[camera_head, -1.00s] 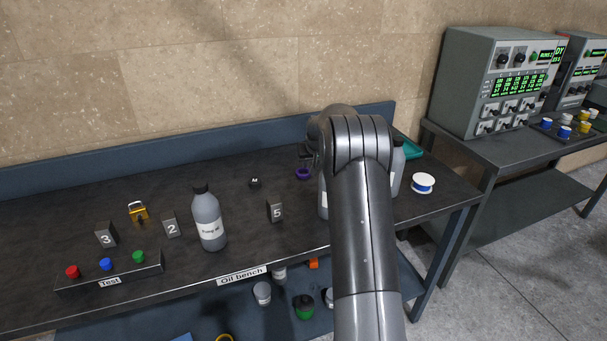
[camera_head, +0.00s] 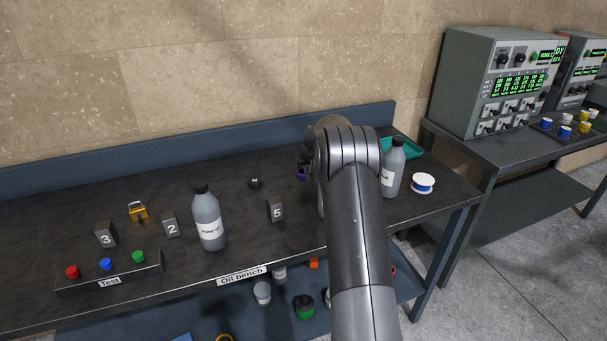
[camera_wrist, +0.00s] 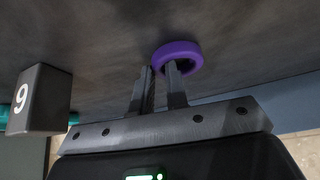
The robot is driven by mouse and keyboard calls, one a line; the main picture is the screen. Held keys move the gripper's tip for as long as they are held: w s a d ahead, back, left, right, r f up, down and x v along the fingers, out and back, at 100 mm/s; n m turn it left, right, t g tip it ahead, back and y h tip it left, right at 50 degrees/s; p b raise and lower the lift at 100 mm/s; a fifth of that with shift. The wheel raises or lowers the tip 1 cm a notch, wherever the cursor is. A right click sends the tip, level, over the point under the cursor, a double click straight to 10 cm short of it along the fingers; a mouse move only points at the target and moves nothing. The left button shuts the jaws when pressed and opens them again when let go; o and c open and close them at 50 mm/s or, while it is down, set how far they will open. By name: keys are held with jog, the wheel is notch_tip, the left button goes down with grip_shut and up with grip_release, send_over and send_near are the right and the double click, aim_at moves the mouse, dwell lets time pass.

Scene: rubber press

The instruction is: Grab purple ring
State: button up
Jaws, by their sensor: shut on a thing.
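The purple ring (camera_wrist: 182,50) shows in the wrist view at the tips of my gripper (camera_wrist: 160,70). One finger reaches into the ring's hole and the other is outside its rim, so the jaws are shut on the ring's wall. In the head view a small part of the purple ring (camera_head: 301,174) shows just left of my arm on the dark bench (camera_head: 150,265). My arm hides most of my gripper there. I cannot tell whether the ring touches the bench top.
In the head view, a bottle (camera_head: 393,168) and a blue-white spool (camera_head: 423,183) stand right of my arm. Block 5 (camera_head: 275,210) and another bottle (camera_head: 208,220) stand left.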

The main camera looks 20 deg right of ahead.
grip_shut()
